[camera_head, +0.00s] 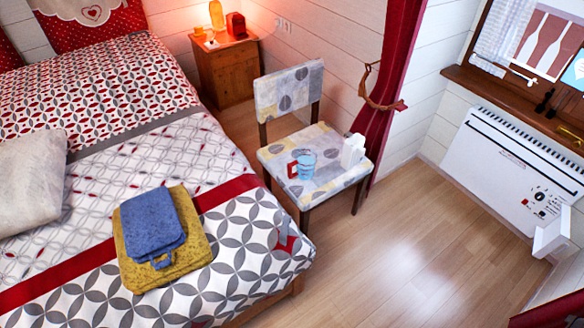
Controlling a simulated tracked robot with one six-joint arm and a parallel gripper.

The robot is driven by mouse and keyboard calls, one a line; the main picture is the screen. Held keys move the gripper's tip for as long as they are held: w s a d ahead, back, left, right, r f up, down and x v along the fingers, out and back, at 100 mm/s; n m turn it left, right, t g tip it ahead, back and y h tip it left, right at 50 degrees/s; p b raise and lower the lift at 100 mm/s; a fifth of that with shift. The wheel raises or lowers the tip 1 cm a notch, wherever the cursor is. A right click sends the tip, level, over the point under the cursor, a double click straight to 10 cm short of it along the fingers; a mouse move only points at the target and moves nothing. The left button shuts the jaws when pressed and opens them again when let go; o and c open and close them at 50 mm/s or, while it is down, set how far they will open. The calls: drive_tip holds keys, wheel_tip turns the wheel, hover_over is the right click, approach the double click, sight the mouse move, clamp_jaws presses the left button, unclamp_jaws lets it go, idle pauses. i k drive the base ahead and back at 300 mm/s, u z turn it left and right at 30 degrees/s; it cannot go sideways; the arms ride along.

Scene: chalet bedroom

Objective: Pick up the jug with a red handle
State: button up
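A small light-blue jug (306,165) stands upright on the patterned seat of the chair (330,188). Its red handle (292,170) is on its left side, toward the bed. A small grey and red patch or object (286,241) shows near the bed's right corner; I cannot tell what it is. My gripper is not in view, so whether it is open or shut does not show.
A white upright object (353,151) stands right of the jug on the seat. The bed (120,80) with folded blue (150,220) and yellow towels (140,272) fills the left. A nightstand (225,75) stands behind. A white heater (505,165) is at right. Wooden floor (400,260) is clear in front.

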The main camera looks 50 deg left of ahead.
sight(303, 166)
drive_tip(key=u, duration=1.65)
drive_tip(key=k, duration=0.35)
drive_tip(key=u, duration=0.15)
drive_tip(key=i, duration=0.5)
